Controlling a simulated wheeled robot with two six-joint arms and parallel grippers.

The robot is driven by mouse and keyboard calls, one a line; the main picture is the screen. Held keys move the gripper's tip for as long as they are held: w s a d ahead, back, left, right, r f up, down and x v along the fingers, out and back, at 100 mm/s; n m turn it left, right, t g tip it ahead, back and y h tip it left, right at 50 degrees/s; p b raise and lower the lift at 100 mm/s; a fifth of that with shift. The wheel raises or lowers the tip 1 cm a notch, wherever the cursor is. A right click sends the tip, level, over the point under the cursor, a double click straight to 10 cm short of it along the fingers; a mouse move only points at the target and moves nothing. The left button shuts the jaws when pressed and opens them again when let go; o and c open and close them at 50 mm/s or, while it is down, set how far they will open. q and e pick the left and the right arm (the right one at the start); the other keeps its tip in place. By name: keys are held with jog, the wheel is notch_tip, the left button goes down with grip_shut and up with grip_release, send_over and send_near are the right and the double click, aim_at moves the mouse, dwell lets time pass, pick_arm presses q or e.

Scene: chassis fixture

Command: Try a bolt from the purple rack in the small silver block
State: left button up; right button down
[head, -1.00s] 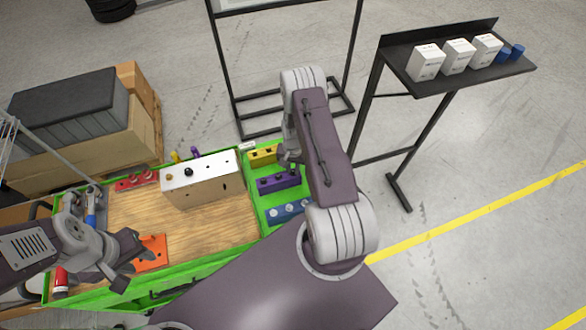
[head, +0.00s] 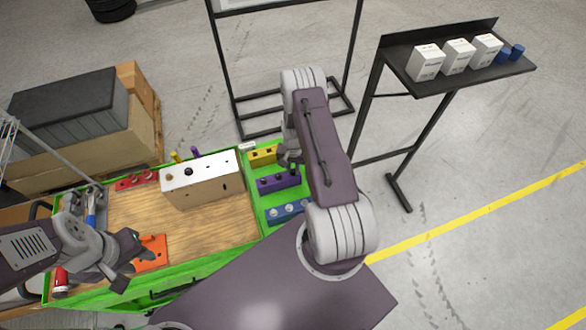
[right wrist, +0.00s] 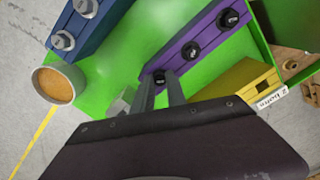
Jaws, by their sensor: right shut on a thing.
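The purple rack (head: 277,184) stands on the green tray, with black bolts along its top. In the right wrist view the rack (right wrist: 205,38) shows three dark bolt heads, and the nearest bolt (right wrist: 160,77) is between the fingertips. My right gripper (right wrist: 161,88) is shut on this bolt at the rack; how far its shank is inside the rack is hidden. In the head view my right gripper (head: 290,160) is partly covered by its arm. My left gripper (head: 132,264) is open and empty beside the orange plate (head: 153,251).
A blue rack (head: 288,212) and a yellow block (head: 263,156) flank the purple rack. A large white-topped block (head: 200,173) with holes stands on the wooden top (head: 135,212). A red rack (head: 137,181) lies farther left. A round cup-like container (right wrist: 58,82) is near the blue rack.

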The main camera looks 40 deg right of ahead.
aim_at(293, 171)
jog(key=shift+r, duration=0.15)
notch_tip(293, 171, up, 7)
jog(key=p, duration=0.5)
dwell(0.4)
